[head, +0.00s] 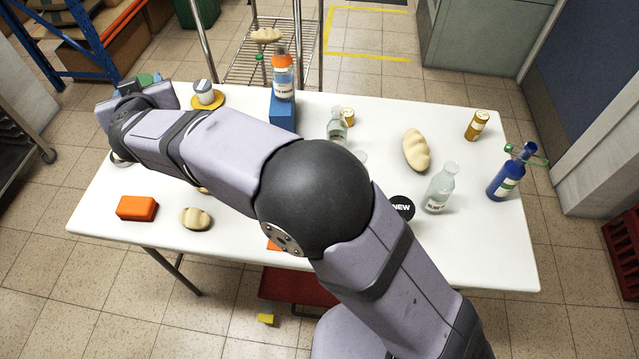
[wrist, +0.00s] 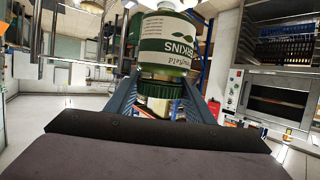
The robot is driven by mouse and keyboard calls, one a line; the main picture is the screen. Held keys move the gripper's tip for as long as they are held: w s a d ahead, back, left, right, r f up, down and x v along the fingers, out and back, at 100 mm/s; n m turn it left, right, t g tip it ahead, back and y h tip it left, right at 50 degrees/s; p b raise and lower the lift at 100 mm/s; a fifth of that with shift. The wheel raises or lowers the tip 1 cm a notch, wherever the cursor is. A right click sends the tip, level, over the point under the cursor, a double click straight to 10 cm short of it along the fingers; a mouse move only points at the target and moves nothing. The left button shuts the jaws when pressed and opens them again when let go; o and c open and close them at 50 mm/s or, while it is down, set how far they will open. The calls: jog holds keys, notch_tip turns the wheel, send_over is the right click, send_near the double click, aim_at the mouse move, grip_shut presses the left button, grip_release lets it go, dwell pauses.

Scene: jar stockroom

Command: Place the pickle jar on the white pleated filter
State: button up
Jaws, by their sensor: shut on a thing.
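The pickle jar (wrist: 168,45) fills the top middle of the wrist view, with a green and white label and a ribbed green lid. My gripper (wrist: 160,96) is shut on it, one finger on each side near the lid. The lid points toward the wrist camera. In the head view my gripper (head: 137,88) is at the table's far left corner, with a bit of green (head: 148,79) showing behind it. I cannot make out a white pleated filter for certain; part of the table is hidden by my arm.
On the white table (head: 370,252), a pale jar (head: 205,91) on a yellow dish (head: 213,103) stands close right of my gripper. An orange-topped bottle (head: 283,78) stands on a blue block (head: 283,112). Bottles crowd the right; an orange block (head: 137,208) lies front left.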

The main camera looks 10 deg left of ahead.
jog(key=d+f+m+t+h+p, duration=0.15)
jog(key=d+m+h+p, duration=0.3)
jog(key=d, duration=0.85)
jog(key=d+f+m+t+h+p, duration=0.1)
jog(key=d+f+m+h+p, duration=0.3)
jog(key=d, duration=0.8)
jog(key=s+d+r+m+g+h+p, duration=0.1)
jog(key=s+d+r+m+h+p, duration=0.15)
jog(key=d, duration=0.75)
jog(key=s+d+r+m+g+h+p, duration=0.2)
jog(key=s+d+r+h+p, duration=0.15)
jog(key=d, duration=0.55)
jog(key=s+d+r+m+g+h+p, duration=0.1)
jog(key=s+d+r+m+h+p, duration=0.2)
jog(key=d, duration=0.7)
jog(key=shift+w+d+f, duration=0.1)
jog(key=shift+w+f, duration=0.05)
jog(key=shift+f, duration=0.6)
jog(key=shift+w+d+f, duration=0.1)
jog(key=shift+w+f, duration=0.1)
jog(key=shift+f, duration=0.6)
jog(key=shift+w+d+f, duration=0.1)
jog(key=shift+w+f, duration=0.05)
jog(key=shift+f, duration=0.6)
jog(key=shift+f, duration=0.1)
notch_tip(320, 180, down, 6)
